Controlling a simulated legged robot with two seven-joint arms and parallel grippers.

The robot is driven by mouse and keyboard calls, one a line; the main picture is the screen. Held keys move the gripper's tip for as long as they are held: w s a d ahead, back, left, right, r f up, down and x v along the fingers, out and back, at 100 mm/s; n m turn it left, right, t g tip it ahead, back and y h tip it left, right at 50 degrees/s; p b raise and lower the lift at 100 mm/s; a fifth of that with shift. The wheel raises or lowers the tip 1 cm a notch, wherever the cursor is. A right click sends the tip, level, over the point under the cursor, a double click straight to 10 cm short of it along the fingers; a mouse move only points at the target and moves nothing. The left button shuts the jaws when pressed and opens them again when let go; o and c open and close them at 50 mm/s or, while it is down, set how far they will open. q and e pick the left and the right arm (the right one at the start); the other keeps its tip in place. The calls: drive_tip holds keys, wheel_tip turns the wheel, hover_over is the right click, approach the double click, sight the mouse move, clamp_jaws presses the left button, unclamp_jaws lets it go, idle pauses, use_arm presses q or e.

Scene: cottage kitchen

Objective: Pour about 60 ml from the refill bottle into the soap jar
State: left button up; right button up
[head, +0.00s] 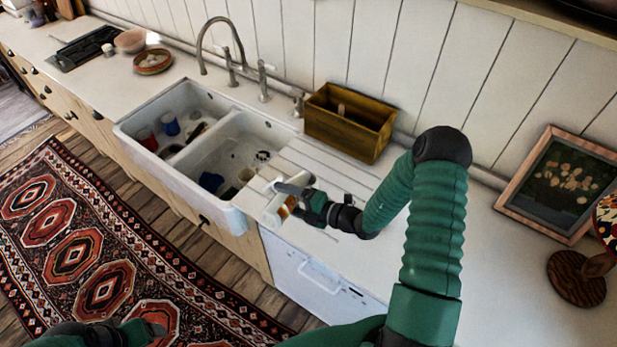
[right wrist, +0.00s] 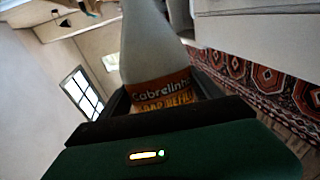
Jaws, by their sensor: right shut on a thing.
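The refill bottle (head: 272,211) is pale with an orange label. My right gripper (head: 297,201) is shut on it over the front of the draining board, right of the sink. The bottle looks tilted, but its exact angle is unclear. In the right wrist view the bottle (right wrist: 150,55) stretches away from my jaws, and its orange label (right wrist: 160,95) shows between them.
The double sink (head: 190,145) holds several cups and dishes, below a tall tap (head: 230,60). A wooden box (head: 348,120) stands behind the draining board. A framed picture (head: 560,185) leans on the wall at right. The counter between my right arm and the frame is clear.

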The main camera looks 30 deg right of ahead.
drive_tip(key=shift+r+p, duration=0.25)
drive_tip(key=shift+p, duration=0.05)
drive_tip(key=shift+s+a, duration=0.1)
drive_tip(key=shift+a, duration=0.1)
idle(0.3)
drive_tip(key=shift+r+m+p, duration=0.2)
drive_tip(key=shift+m+p, duration=0.1)
idle(0.3)
wheel_tip(320, 180, down, 4)
drive_tip(key=n+b, duration=0.1)
drive_tip(key=b, duration=0.2)
drive_tip(key=n+b, duration=0.1)
drive_tip(key=b, duration=0.2)
drive_tip(key=shift+s+a+r+h, duration=0.1)
drive_tip(key=shift+s+a+h, duration=0.05)
drive_tip(key=shift+h, duration=0.15)
drive_tip(key=shift+r+p, duration=0.4)
drive_tip(key=shift+p, duration=0.05)
